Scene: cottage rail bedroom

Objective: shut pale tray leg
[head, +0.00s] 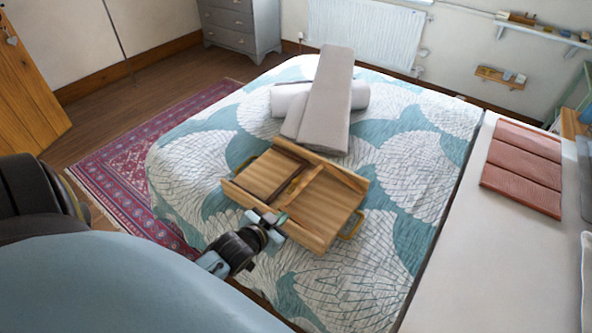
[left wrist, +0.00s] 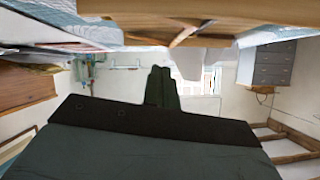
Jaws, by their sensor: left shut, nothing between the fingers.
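A wooden tray (head: 310,232) lies on the patterned bed, with a brass handle at each end. A darker panel or recess and a pale diagonal bar (head: 303,182) show on its upper side; I cannot tell for sure whether the bar is the pale leg or how far it is folded. My left gripper (head: 270,218) is at the tray's near edge, shut and empty. I cannot tell whether it touches the wood. In the left wrist view, the shut fingers (left wrist: 161,86) point toward a wooden edge (left wrist: 185,33) across the top. My right gripper is not in view.
Grey folded and rolled towels (head: 325,100) lie just behind the tray. The bed cover (head: 410,160) is clear to the tray's right. A pale surface with a reddish folded item (head: 523,165) is at the right. A red rug (head: 120,165) lies left of the bed.

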